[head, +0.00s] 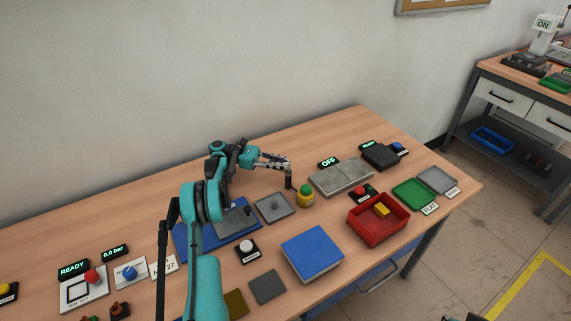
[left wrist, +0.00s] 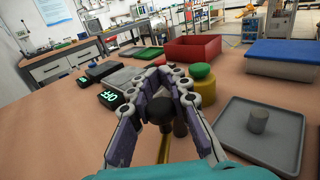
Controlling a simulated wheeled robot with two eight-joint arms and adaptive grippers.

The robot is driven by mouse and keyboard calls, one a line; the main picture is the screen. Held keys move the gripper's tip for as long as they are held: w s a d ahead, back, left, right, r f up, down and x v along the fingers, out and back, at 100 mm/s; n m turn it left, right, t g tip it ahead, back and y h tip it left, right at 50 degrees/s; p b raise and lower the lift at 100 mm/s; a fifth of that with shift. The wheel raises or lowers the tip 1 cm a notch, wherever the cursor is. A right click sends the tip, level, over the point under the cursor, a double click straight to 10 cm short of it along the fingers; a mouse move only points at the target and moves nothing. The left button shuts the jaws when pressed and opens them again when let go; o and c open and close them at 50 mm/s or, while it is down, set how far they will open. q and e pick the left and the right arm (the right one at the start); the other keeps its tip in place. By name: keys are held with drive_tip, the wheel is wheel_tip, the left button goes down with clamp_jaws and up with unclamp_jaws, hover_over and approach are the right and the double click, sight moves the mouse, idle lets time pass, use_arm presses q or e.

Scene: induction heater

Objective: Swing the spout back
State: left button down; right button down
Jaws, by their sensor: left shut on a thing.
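The spout shows in the left wrist view as a brass-coloured rod (left wrist: 163,148) with a dark round knob (left wrist: 157,109). A dark upright post (head: 288,181) stands on the table just below my left gripper (head: 287,163). In the left wrist view, the fingers of my left gripper (left wrist: 172,82) come together around the spout's knob end and are shut on it. The fingers hide part of the spout, and in the head view it is too small to trace.
A yellow jar with a green lid (head: 305,197) stands close right of the post. A grey tray with a peg (head: 290,209) lies in front. A grey plate unit (head: 341,183) with an "OFF" display is to the right. A red bin (head: 359,231) stands further right.

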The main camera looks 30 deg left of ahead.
use_arm(q)
drive_tip(key=c, duration=1.5)
unclamp_jaws()
wheel_tip(320, 180, up, 10)
drive_tip(key=shift+r, duration=0.1)
